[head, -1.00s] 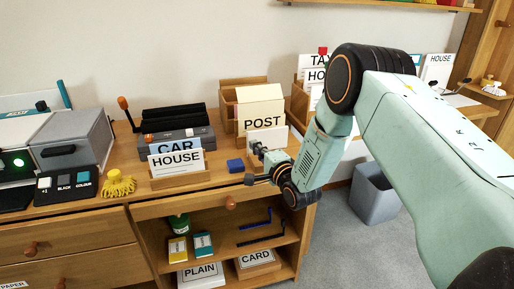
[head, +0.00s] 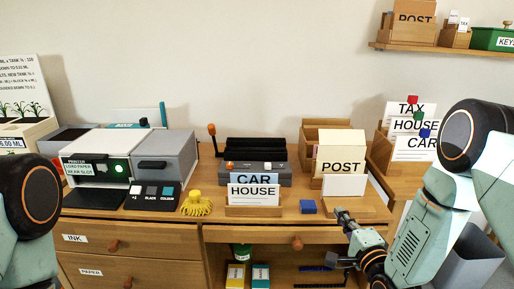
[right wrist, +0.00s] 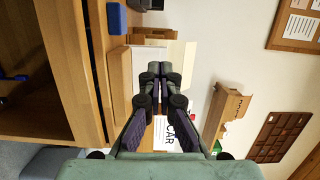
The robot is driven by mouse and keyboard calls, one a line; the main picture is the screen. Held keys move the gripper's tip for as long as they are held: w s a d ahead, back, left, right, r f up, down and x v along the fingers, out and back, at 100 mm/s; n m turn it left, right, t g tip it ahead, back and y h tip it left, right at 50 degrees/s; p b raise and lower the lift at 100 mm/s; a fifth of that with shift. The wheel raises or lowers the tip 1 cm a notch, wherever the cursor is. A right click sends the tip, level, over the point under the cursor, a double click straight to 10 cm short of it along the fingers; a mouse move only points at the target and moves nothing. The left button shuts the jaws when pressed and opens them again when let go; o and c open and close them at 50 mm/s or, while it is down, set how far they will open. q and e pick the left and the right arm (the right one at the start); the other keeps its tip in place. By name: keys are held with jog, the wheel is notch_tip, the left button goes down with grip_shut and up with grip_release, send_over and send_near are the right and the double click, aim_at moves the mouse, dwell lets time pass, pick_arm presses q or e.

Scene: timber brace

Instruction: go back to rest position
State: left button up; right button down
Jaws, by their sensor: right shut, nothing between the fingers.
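My right gripper (head: 344,218) is shut and empty. In the head view it is at the desk's front edge, below the white card in front of the POST holder. In the right wrist view its two fingers (right wrist: 162,72) are together, with nothing between them. My right arm comes in from the right edge. Part of my left arm shows at the left edge, but its gripper is out of view.
The wooden desk (head: 130,219) holds a printer (head: 100,160), a yellow brush (head: 196,204), a CAR and HOUSE card holder (head: 254,211), a blue block (head: 308,207) and a POST holder (head: 341,166). A grey bin (head: 470,258) stands right. A wall shelf (head: 440,50) is upper right.

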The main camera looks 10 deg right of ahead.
jog(key=s+a+f+n+g, duration=0.4)
jog(key=s+f+n+g, duration=0.6)
jog(key=s+f, duration=0.5)
jog(key=s+a+f+n+g, duration=0.1)
jog(key=s+f+n+g, duration=0.1)
jog(key=s, duration=1)
jog(key=s+a+f+n+g, duration=0.2)
jog(key=s+g, duration=0.4)
jog(key=s, duration=0.6)
jog(key=f+n, duration=0.1)
jog(key=n, duration=0.1)
jog(key=shift+s+a+f+n+h, duration=0.2)
jog(key=shift+f+n+h, duration=0.1)
jog(key=shift+n, duration=0.1)
